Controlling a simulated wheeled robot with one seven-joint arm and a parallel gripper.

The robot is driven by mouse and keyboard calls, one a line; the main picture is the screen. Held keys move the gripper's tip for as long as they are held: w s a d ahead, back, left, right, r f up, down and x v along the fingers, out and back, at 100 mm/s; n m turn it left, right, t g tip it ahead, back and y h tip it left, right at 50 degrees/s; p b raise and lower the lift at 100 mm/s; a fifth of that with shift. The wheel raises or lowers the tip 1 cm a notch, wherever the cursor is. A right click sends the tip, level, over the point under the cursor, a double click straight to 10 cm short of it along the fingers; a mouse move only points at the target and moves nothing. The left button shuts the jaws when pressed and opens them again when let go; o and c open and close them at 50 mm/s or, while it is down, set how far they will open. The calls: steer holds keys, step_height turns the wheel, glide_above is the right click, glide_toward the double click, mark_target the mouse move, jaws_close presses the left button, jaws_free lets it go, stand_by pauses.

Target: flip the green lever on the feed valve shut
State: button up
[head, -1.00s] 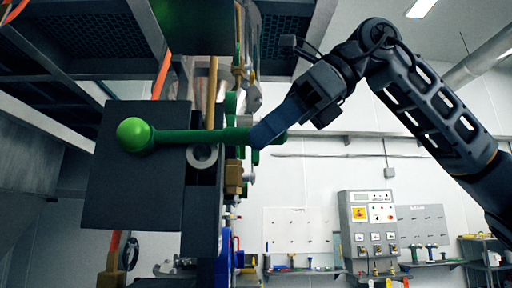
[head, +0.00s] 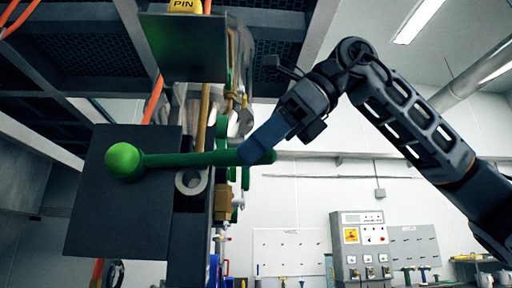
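The green lever (head: 190,159) lies nearly level across the feed valve, with its round ball knob (head: 123,160) at the left end in front of a dark square plate (head: 120,215). Its right end shows just past my gripper. My gripper (head: 252,153) reaches in from the upper right, and its blue finger overlaps the lever near that right end. I cannot tell whether it touches the lever or whether the fingers are open or shut, as only one side shows.
A dark frame with grating (head: 80,60) hangs overhead. Brass fittings and pipes (head: 223,200) stand right behind the lever. A grey control cabinet (head: 362,245) and wall boards are far back on the right.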

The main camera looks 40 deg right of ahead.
steer(key=b+v, duration=0.1)
steer(key=v, duration=0.6)
steer(key=shift+s+d+r, duration=0.2)
steer(key=shift+s, duration=0.1)
stand_by(0.5)
